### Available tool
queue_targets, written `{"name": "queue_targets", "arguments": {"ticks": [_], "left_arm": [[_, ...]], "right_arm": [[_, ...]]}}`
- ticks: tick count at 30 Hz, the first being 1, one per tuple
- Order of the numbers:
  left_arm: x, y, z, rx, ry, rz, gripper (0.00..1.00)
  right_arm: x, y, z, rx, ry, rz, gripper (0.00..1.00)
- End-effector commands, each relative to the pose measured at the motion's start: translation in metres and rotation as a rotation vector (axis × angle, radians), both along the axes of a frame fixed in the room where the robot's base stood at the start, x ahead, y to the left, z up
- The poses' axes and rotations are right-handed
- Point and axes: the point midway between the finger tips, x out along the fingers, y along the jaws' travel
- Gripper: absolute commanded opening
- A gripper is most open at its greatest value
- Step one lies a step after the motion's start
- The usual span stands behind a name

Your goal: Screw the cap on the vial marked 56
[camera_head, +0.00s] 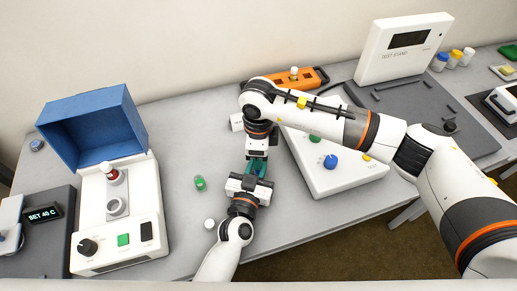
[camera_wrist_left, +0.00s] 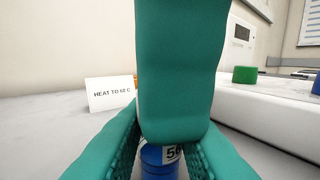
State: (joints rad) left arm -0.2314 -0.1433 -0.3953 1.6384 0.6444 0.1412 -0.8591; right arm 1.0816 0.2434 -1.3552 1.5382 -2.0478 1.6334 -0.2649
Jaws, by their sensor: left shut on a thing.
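My right gripper (camera_head: 256,161) comes down from above and meets the left one. One of its green fingers (camera_wrist_left: 183,70) covers the vial's top in the left wrist view. The cap is hidden, and I cannot tell whether the right fingers are shut on it.
A green-topped vial (camera_head: 199,184) and a small white round thing (camera_head: 209,224) are on the table to the left. A heater with a blue box (camera_head: 95,125) is farther left. A white device with a blue knob (camera_head: 331,161) stands close right. An orange rack (camera_head: 310,77) is behind.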

Motion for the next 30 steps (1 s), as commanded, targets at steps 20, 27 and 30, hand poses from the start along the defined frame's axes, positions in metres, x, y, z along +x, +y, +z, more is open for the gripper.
{"name": "queue_targets", "arguments": {"ticks": [20,27,30], "left_arm": [[0.0,0.0,0.0,0.0,0.0,0.0,0.0],[0.0,0.0,0.0,0.0,0.0,0.0,0.0],[0.0,0.0001,0.0,0.0,0.0,0.0,0.0]], "right_arm": [[0.0,-0.0001,0.0003,-0.001,0.0,-0.054,0.0],[0.0,-0.0002,0.0002,-0.001,0.0,-0.263,0.0],[0.0,-0.0002,0.0002,-0.001,0.0,-0.265,0.0]]}}
